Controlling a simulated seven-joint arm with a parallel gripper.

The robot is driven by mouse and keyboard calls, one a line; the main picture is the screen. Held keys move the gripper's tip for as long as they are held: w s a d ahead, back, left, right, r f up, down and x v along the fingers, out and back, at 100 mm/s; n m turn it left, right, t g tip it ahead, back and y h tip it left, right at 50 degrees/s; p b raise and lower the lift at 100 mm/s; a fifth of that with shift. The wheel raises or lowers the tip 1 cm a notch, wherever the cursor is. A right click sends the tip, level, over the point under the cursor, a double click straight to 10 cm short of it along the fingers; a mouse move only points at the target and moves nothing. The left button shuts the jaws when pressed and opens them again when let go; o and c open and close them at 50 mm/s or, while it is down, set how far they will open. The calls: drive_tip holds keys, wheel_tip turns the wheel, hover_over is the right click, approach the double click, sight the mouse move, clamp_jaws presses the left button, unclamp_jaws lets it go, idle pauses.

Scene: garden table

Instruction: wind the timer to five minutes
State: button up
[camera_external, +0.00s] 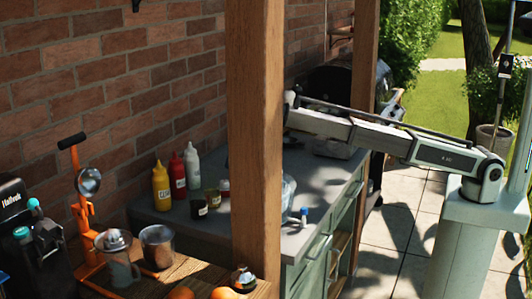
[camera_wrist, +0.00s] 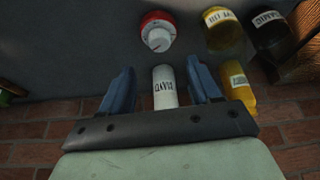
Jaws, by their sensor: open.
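A round red thing with a white dial, which looks like the timer (camera_wrist: 157,33), sits on the grey counter in the wrist view. It lies just beyond my fingertips, and its dial marks are too small to read. My gripper (camera_wrist: 160,68) is open, with a blue finger on each side. A white labelled bottle (camera_wrist: 164,88) shows in the gap between the fingers; I cannot tell whether they touch it.
Close right of the fingers are a yellow bottle (camera_wrist: 238,88), a yellowish jar (camera_wrist: 223,30) and a dark jar (camera_wrist: 270,32). The external view shows yellow (camera_external: 161,187), red (camera_external: 178,176) and white (camera_external: 192,166) bottles near the brick wall. The wooden post (camera_external: 254,150) blocks part of the counter.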

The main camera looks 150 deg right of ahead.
sight(225, 181)
drive_tip(key=shift+v, duration=2.35)
drive_tip(key=s+d+m, duration=0.1)
drive_tip(key=s+d, duration=0.6)
drive_tip(key=s, duration=0.3)
drive_tip(key=w+a+n+t+y, duration=0.2)
drive_tip(key=w+n+t+y, duration=0.25)
drive_tip(key=n, duration=1.05)
drive_tip(key=shift+g+h, duration=0.25)
drive_tip(key=shift+h, duration=0.2)
drive_tip(key=x, duration=1.4)
drive_tip(key=shift+w+a, duration=0.1)
drive_tip(key=shift+c, duration=0.3)
